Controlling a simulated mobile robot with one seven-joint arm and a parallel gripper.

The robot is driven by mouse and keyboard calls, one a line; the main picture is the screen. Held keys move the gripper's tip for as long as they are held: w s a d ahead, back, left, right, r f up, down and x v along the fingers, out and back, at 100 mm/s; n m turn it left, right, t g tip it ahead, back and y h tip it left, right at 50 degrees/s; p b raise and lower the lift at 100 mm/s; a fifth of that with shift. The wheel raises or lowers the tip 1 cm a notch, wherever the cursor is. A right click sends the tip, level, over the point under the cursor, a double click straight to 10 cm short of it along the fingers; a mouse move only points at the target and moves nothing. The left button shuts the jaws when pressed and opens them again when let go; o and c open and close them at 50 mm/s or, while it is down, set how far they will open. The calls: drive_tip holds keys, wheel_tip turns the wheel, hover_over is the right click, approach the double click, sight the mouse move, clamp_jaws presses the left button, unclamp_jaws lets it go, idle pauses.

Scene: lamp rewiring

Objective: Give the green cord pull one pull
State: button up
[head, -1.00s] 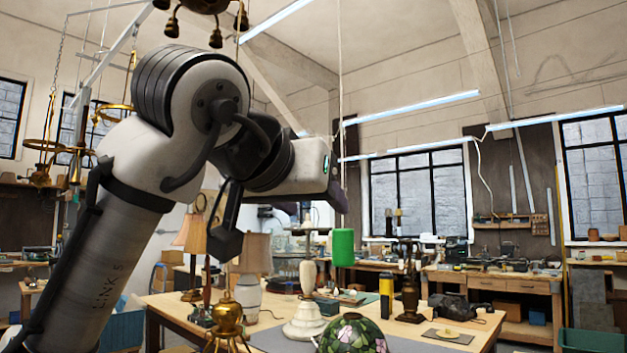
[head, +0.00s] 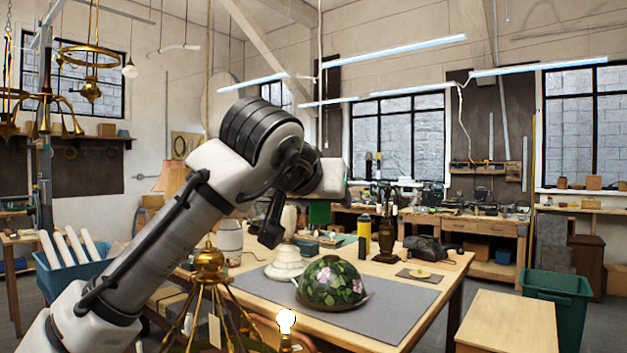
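The green cord pull (head: 319,212) hangs on a thin pale cord (head: 319,110) from above, over the far part of the worktable. Only part of the green shows, just below the white end of my arm. My gripper (head: 335,190) is at that end, close to the pull in the picture. Its fingers are not clearly visible, so I cannot tell whether they are open, shut or touching the pull or cord.
The worktable (head: 400,292) below holds a stained-glass shade (head: 333,282), a white lamp base (head: 288,262), a yellow-black canister (head: 364,238) and a dark lamp body (head: 386,240). A brass fixture (head: 209,262) stands in front. A green bin (head: 558,300) is at right.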

sight(323, 217)
drive_tip(key=shift+w+d+f, duration=0.15)
drive_tip(key=shift+w, duration=0.2)
drive_tip(key=shift+c, duration=0.3)
drive_tip(key=c, duration=1)
drive_tip(key=shift+o, duration=0.2)
drive_tip(key=shift+f+b, duration=1.05)
drive_tip(key=shift+f, duration=0.35)
wheel_tip(323, 217, up, 3)
drive_tip(key=shift+f+p, duration=0.1)
drive_tip(key=shift+p, duration=1.1)
drive_tip(key=o, duration=1)
drive_tip(key=shift+s, duration=0.1)
